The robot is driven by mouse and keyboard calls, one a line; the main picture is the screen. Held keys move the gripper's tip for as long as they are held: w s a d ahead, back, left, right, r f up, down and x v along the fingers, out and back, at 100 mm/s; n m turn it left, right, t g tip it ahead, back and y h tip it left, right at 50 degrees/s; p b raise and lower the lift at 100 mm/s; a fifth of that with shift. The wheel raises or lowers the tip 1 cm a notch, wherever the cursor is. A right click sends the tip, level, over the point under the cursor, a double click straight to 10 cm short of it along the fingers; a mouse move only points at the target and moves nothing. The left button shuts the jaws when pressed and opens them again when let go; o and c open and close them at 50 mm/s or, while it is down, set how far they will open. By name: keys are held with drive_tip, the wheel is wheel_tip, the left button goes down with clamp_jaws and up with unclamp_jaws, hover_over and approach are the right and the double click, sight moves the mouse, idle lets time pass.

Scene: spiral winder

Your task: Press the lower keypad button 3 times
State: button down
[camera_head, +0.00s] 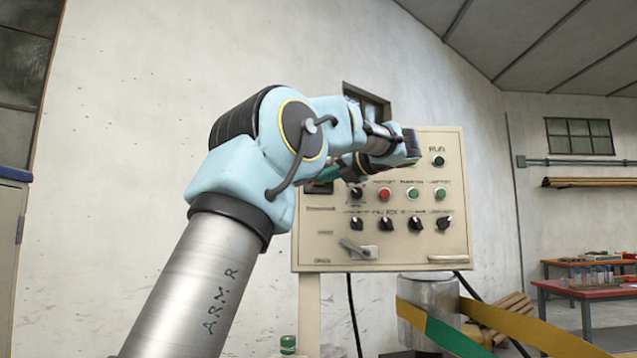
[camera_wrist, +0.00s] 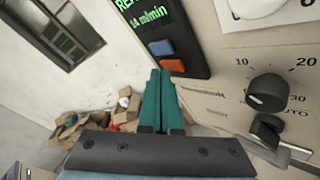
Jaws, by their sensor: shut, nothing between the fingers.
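A black keypad panel (camera_wrist: 192,35) with green display text reading partly "m/min" shows in the wrist view. It carries a blue button (camera_wrist: 160,47) and, below it, an orange button (camera_wrist: 172,65), the lower one. My gripper (camera_wrist: 165,73) has two green fingers shut together, nothing between them. The fingertips are right at the lower edge of the orange button; I cannot tell whether they touch it. In the head view my arm hides most of the keypad, and only a little of my green gripper (camera_head: 326,172) shows by the left side of the control box (camera_head: 430,240).
The box face has several knobs and push buttons, including a red one (camera_head: 384,194), and a lever handle (camera_head: 358,250). A black dial (camera_wrist: 268,92) stands right of the keypad in the wrist view. A metal roll (camera_head: 429,300) with yellow-green strip is below the box.

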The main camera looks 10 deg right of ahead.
drive_tip(key=shift+w, duration=0.4)
idle(0.4)
idle(0.4)
drive_tip(key=shift+s+a+b, duration=0.1)
drive_tip(key=shift+s+b, duration=0.5)
drive_tip(key=shift+s, duration=0.2)
drive_tip(key=s+b, duration=0.2)
drive_tip(key=s, duration=0.1)
drive_tip(key=s+a+b, duration=0.1)
drive_tip(key=s, duration=0.1)
drive_tip(key=shift+b, duration=0.4)
idle(2.2)
